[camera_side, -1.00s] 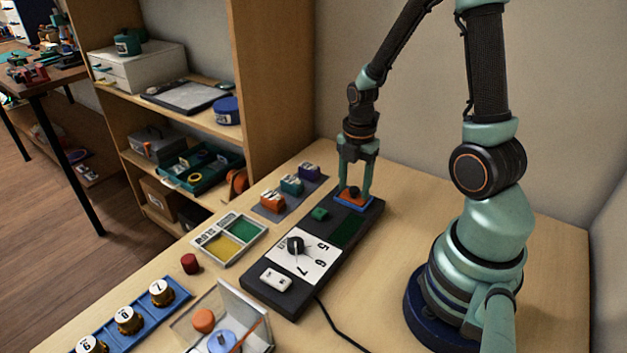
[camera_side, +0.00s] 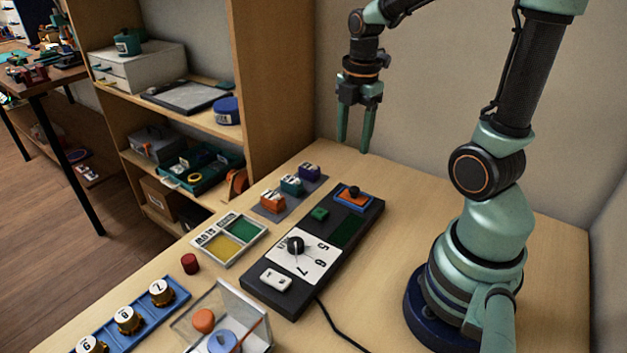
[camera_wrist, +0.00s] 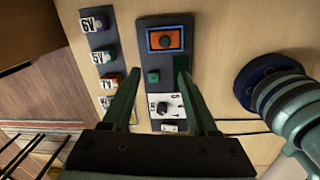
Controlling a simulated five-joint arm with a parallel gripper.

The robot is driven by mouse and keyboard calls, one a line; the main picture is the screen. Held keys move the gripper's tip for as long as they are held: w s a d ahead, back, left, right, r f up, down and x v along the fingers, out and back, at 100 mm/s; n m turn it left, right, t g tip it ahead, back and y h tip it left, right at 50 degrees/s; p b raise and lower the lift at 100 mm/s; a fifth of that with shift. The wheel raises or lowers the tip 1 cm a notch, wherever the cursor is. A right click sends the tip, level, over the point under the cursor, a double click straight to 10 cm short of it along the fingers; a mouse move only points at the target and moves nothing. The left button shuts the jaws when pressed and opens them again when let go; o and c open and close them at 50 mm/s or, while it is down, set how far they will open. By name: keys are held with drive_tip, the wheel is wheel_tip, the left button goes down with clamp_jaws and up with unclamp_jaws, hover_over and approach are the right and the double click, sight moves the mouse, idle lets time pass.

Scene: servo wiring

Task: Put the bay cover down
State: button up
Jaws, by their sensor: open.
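The bay cover (camera_side: 346,198), an orange plate with a black knob, lies in a blue frame at the far end of the black panel (camera_side: 268,293). The wrist view shows the cover (camera_wrist: 156,41) flat inside the blue frame, near the panel's top end. My gripper (camera_side: 353,148) is open and empty, above the cover and apart from it. In the wrist view my gripper (camera_wrist: 157,80) has its two fingers spread, with nothing between them.
The panel also carries a dark green patch (camera_side: 348,232), a green block (camera_side: 320,214), a black dial (camera_side: 295,245) and a white switch (camera_side: 276,280). Labelled blocks (camera_side: 291,185) stand on a mat at left. A clear box (camera_side: 225,320) and a two-colour tray (camera_side: 230,238) are nearer.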

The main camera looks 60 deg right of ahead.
drive_tip(key=a+r+m+t, duration=0.5)
drive_tip(key=a+r+m, duration=0.2)
drive_tip(key=a+m, duration=0.5)
drive_tip(key=shift+s+m, duration=0.2)
drive_tip(key=shift+m, duration=1.8)
drive_tip(key=shift+a, duration=0.1)
